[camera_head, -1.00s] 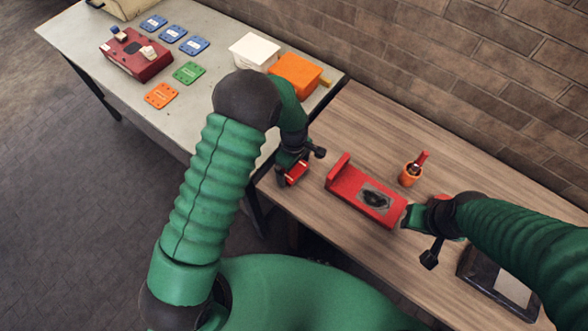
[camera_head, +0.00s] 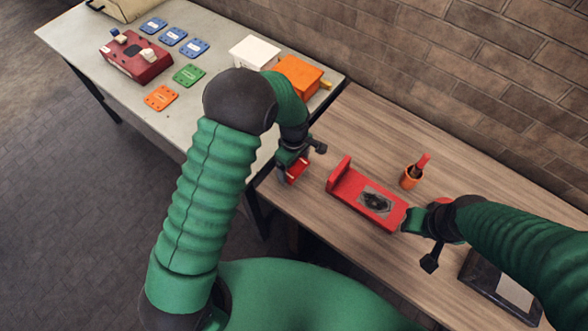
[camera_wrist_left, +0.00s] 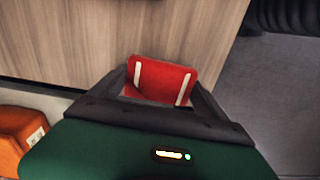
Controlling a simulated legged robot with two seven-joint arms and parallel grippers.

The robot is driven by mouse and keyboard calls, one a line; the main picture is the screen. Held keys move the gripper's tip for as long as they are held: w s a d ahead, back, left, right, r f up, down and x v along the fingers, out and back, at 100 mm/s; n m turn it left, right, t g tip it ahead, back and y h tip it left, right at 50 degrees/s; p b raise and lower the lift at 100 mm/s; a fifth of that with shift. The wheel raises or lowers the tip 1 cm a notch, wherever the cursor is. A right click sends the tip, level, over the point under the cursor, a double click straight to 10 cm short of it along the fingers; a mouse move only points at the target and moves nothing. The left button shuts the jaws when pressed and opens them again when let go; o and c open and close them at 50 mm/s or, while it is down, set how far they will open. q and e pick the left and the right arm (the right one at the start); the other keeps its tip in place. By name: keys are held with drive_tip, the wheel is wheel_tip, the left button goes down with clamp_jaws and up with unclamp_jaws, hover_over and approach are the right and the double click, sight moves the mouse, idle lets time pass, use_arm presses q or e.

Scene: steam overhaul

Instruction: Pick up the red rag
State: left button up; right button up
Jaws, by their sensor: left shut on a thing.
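The red rag (camera_wrist_left: 160,80), with two pale stripes, is held between the fingers of my left gripper (camera_head: 296,178) in the left wrist view. In the head view the rag (camera_head: 297,170) shows as a small red patch at the gripper, by the left end of the wooden table. My left gripper (camera_wrist_left: 160,98) is shut on it. My right gripper (camera_head: 410,222) is beside the right end of a red fixture; its fingers are too hidden to tell whether they are open or shut.
The red fixture (camera_head: 345,188) with a grey plate lies on the wooden table (camera_head: 455,175). An orange cup (camera_head: 411,178) holding a red-handled tool stands behind it. A dark tray (camera_head: 490,285) lies at right. The grey table (camera_head: 215,95) carries orange (camera_head: 298,75) and white (camera_head: 255,50) boxes.

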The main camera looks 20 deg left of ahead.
use_arm(q)
drive_tip(key=s+a+r+b, duration=0.1)
drive_tip(key=s, duration=1.5)
drive_tip(key=shift+r+b, duration=0.35)
drive_tip(key=shift+r, duration=0.05)
drive_tip(key=shift+a, duration=0.1)
